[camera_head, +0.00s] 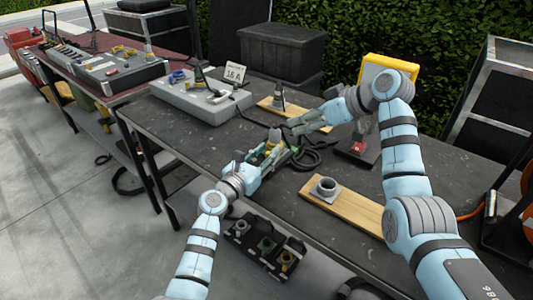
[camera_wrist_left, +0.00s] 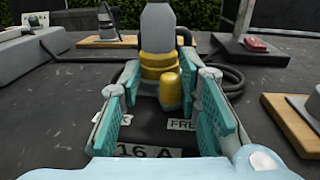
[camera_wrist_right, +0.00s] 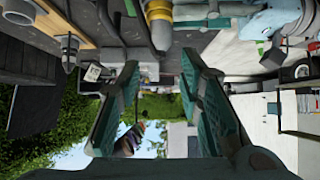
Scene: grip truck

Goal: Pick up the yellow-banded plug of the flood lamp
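The yellow-banded plug (camera_head: 273,143) stands upright at the table's front edge, grey above its yellow band. In the left wrist view the plug (camera_wrist_left: 157,64) is straight ahead, with a yellow knob (camera_wrist_left: 170,90) low on its near side. My left gripper (camera_head: 268,157) is open, one finger on each side, with gaps to the plug. My right gripper (camera_head: 294,127) is open and empty, above the table just beyond the plug. The plug's band also shows at the top of the right wrist view (camera_wrist_right: 159,12). The yellow flood lamp (camera_head: 388,66) is partly hidden behind my right wrist.
A dark cable (camera_head: 318,150) coils right of the plug. Wooden boards with grey fittings lie behind (camera_head: 268,104) and to the front right (camera_head: 350,205). A grey box (camera_head: 200,102) with a "16 A" card stands back left. Black sockets (camera_head: 262,245) sit below the front edge.

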